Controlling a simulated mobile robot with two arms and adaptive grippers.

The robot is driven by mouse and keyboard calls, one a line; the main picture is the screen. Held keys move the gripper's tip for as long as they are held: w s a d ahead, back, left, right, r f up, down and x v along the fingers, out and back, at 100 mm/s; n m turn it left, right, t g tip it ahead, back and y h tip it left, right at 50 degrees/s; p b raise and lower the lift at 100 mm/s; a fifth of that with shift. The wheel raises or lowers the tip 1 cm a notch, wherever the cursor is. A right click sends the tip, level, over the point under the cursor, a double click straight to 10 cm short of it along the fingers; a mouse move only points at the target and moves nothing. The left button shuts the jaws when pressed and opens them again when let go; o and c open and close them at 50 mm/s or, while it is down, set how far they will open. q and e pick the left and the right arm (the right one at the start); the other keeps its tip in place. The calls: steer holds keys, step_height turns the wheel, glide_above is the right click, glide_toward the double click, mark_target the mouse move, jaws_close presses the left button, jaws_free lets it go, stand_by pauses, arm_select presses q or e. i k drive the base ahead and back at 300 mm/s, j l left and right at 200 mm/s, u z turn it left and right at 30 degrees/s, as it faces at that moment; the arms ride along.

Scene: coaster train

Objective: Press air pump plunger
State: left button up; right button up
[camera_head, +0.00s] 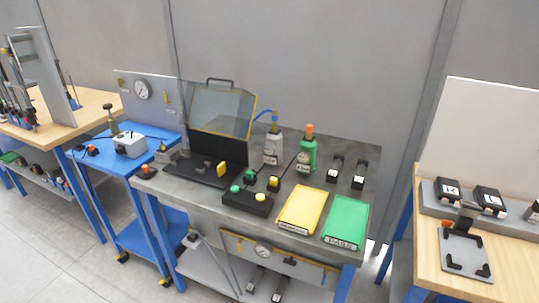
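Neither of my grippers shows in the head view. No thing in view can be told for certain as the air pump. On the blue cart (172,133) at the left stands a small white box (130,145), with an upright dark-topped handle (112,122) beside it. Under the grey workbench, a dark handle on a thin rod (193,236) stands at the lower shelf. Both are too small to tell whether either is a plunger.
The grey workbench (300,235) holds an open clear-lidded case (222,108), a grey bottle (272,148), a green bottle (306,155), a black button box (248,200), a yellow tray (301,208) and a green tray (345,221). Wooden tables flank it. Grey floor is clear at lower left.

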mark_target(107, 107)
steer(key=i+j+z, duration=0.1)
steer(key=j, duration=0.45)
steer(key=i+j+z, duration=0.1)
steer(key=i+j, duration=0.15)
steer(key=j, duration=0.25)
steer(key=i+j+z, duration=0.1)
steer(key=j, duration=0.5)
steer(key=i+j, duration=0.2)
steer(key=j, duration=0.35)
steer(key=i+j+z, duration=0.15)
steer(key=j, duration=0.4)
steer(key=j+z, duration=0.1)
steer(key=j, duration=0.45)
steer(key=i+j+z, duration=0.1)
steer(key=j, duration=0.5)
